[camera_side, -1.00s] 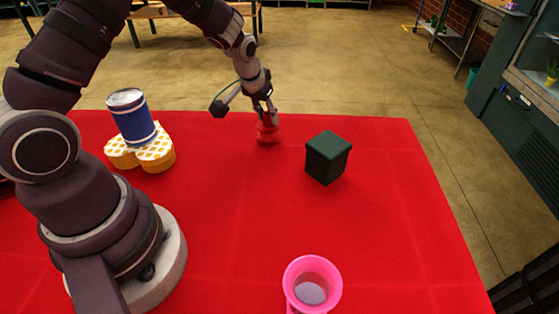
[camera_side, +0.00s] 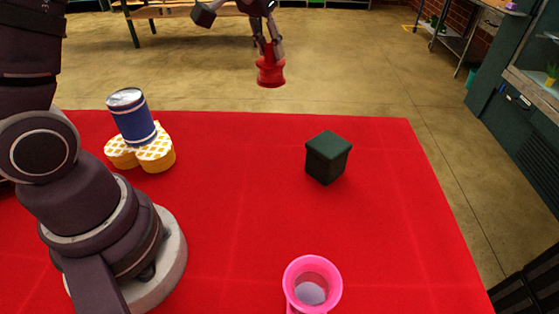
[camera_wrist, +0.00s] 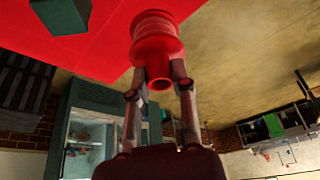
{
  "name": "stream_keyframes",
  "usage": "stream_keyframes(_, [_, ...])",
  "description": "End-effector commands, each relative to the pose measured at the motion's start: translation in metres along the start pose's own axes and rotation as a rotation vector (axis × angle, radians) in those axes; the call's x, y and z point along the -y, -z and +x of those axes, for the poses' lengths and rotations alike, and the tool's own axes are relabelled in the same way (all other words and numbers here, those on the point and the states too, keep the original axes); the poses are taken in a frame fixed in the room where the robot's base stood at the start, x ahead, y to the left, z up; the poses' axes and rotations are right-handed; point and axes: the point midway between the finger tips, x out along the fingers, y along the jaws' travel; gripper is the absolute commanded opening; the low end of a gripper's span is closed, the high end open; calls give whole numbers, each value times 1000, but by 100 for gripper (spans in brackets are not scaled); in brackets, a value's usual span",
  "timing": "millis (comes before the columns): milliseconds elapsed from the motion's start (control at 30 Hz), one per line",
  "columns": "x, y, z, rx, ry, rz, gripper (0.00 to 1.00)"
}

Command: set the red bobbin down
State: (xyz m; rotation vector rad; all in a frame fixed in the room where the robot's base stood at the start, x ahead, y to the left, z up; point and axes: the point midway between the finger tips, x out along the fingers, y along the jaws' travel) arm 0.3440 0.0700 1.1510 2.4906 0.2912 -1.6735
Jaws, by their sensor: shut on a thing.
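The red bobbin (camera_side: 271,72) hangs from my gripper (camera_side: 269,50) in the side view, up in the air near the far edge of the red table. My gripper is shut on its upper end, and the bobbin looks upright. In the wrist view the bobbin (camera_wrist: 157,42) sits between the two fingertips of my gripper (camera_wrist: 160,78), its narrow stem toward the camera and its wider ridged body beyond. Bare floor shows behind the bobbin in the side view.
The table's middle is clear.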

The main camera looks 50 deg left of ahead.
Motion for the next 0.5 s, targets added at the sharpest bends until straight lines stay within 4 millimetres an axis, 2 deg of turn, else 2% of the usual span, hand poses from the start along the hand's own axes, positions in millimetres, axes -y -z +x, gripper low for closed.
stream_keyframes(267, [-59,-32,-18,10,-119,305,0])
stream_keyframes(500, [-117,-88,-42,11,-272,684,0])
